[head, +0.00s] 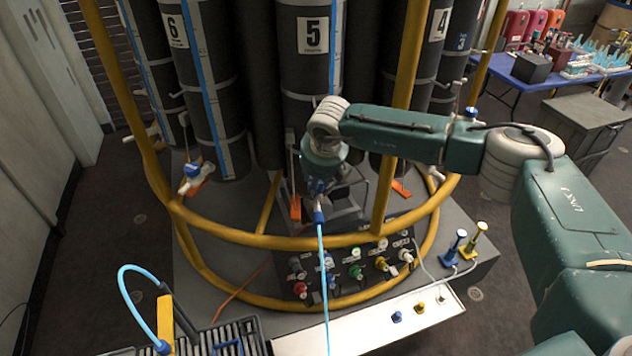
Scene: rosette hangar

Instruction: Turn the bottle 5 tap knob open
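Bottle 5 (311,75) is a tall dark cylinder with a white number 5 label, standing in the middle of the rack. My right arm comes in from the right, and its gripper (319,188) is low in front of bottle 5. The wrist and gripper cover the tap area, so I cannot make out the tap knob or whether the fingers are shut on it. A blue fitting (319,216) with a light-blue hose (324,265) hanging down shows just below the gripper. An orange tag (296,208) is left of it. My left gripper is not in view.
Yellow rails (250,240) ring the bottles. Bottle 6 (205,85) and its tap (192,172) are to the left. A dark panel with several colored knobs (355,272) sits below. A crate (235,335) with a looped blue hose (137,270) is at bottom left.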

